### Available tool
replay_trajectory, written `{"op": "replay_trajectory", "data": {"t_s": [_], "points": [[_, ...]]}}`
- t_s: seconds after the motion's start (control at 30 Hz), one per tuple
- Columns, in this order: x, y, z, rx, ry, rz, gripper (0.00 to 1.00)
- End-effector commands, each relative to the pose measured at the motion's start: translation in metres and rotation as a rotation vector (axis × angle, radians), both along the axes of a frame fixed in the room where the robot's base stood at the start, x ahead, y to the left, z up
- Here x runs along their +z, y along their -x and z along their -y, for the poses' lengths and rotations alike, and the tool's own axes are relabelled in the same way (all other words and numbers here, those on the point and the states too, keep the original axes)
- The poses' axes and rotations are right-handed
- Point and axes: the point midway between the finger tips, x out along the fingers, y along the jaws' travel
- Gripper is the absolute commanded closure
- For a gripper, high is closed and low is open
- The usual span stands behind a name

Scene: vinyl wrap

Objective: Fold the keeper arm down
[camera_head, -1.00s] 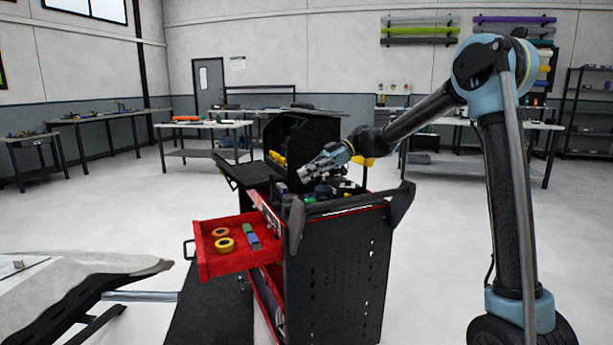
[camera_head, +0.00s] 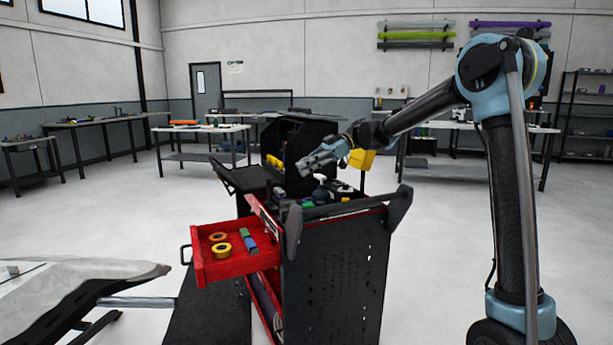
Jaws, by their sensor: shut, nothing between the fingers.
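A black and red tool cart (camera_head: 335,270) stands in the middle of the head view. No part can be told for certain as the keeper arm. A thin dark arm or flap (camera_head: 222,176) slants at the cart's far left side, and dark uprights (camera_head: 400,208) stick up at its near corners. My gripper (camera_head: 301,170) is shut and empty, reaching left over the cart top, in front of the open black box (camera_head: 305,140) at the far end. My gripper covers part of that box. Contact between my gripper and the cart cannot be told.
A red drawer (camera_head: 232,271) stands pulled out to the left, holding tape rolls (camera_head: 221,249) and small blocks. Bottles and tools crowd the cart top. A covered panel (camera_head: 75,285) lies at the lower left. Workbenches line the walls, with open floor between.

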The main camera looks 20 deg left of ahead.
Motion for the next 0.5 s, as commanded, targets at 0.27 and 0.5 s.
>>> {"op": "replay_trajectory", "data": {"t_s": [0.27,0.5], "points": [[0.003,-0.024,0.022,-0.003,0.001,-0.001,1.00],[-0.011,-0.052,0.049,-0.003,0.000,-0.001,1.00]]}}
